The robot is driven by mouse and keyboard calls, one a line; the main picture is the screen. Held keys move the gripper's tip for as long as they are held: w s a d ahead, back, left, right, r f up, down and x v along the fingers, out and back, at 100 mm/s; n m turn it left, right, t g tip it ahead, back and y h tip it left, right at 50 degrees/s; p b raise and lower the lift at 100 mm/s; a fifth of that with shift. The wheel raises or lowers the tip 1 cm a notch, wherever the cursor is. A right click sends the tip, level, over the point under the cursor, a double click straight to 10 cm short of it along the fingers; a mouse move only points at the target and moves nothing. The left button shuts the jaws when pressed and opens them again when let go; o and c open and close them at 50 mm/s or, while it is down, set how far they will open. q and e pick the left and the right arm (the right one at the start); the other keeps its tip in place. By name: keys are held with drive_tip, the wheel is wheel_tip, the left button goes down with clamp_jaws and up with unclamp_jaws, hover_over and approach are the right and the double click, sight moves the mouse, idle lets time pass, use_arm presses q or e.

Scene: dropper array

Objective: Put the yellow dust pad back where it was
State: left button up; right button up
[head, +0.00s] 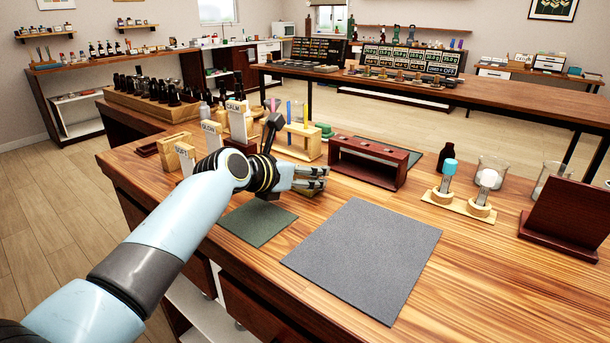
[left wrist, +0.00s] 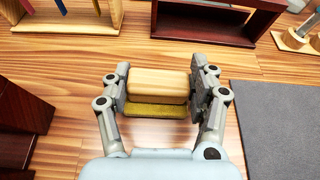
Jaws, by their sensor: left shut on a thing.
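The yellow dust pad (left wrist: 156,111) has a pale wooden block (left wrist: 158,86) as its back and a yellow underside. It sits between the fingers of my left gripper (left wrist: 158,95), which is shut on its two ends in the left wrist view. My right gripper is not in view.
The grey mat (head: 365,255) and a green mat (head: 256,223) lie in front. A dark red rack (head: 366,165) and a test tube rack (head: 298,143) stand behind. Signed wooden holders (head: 186,158) are at left. Vials on a wooden stand (head: 460,203) are at right.

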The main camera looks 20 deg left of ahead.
use_arm(q)
drive_tip(key=o, duration=1)
drive_tip(key=shift+o, duration=0.2)
drive_tip(key=p+v, duration=0.2)
drive_tip(key=v, duration=0.9)
drive_tip(key=shift+s+r, duration=0.1)
drive_tip(key=shift+r, duration=0.05)
drive_tip(key=shift+s+a+r, duration=0.1)
drive_tip(key=shift+s+a, duration=0.05)
drive_tip(key=shift+s, duration=0.2)
